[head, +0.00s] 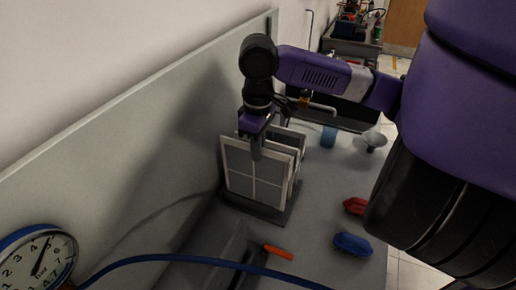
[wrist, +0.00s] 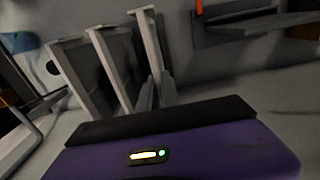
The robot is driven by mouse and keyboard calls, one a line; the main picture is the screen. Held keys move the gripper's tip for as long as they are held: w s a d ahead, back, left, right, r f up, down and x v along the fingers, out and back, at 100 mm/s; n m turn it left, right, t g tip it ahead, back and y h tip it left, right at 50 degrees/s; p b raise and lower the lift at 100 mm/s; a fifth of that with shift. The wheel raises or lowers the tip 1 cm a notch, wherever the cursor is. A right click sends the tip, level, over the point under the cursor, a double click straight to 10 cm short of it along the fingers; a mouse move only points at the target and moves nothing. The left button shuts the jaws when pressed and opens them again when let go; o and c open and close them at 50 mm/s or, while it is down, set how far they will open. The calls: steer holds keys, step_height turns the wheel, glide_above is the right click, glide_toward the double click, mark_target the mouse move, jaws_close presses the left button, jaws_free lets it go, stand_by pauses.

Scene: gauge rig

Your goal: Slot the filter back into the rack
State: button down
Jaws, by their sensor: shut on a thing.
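My gripper (head: 256,152) points down and is shut on the top edge of the front filter (head: 240,180), a flat grey panel with a pale frame and a cross bar. In the wrist view the fingers (wrist: 158,96) close around this filter (wrist: 148,45), the rightmost of the panels. The filter stands roughly upright at the front of the rack (head: 262,212), which has a dark grey base. More framed panels (wrist: 84,72) stand behind it, side by side. The filter's lower edge is close to the base; I cannot tell whether it is fully seated.
A grey back panel (head: 120,150) runs along the left. Blue (head: 352,244) and red (head: 355,206) objects lie right. A funnel-like object (head: 370,140) stands behind.

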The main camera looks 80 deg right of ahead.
steer(key=shift+f+b, duration=1.4)
steer(key=shift+f, duration=0.7)
steer(key=c, duration=1.5)
jaws_free()
steer(key=shift+r, duration=0.1)
steer(key=shift+r, duration=3.9)
steer(key=shift+s, duration=0.1)
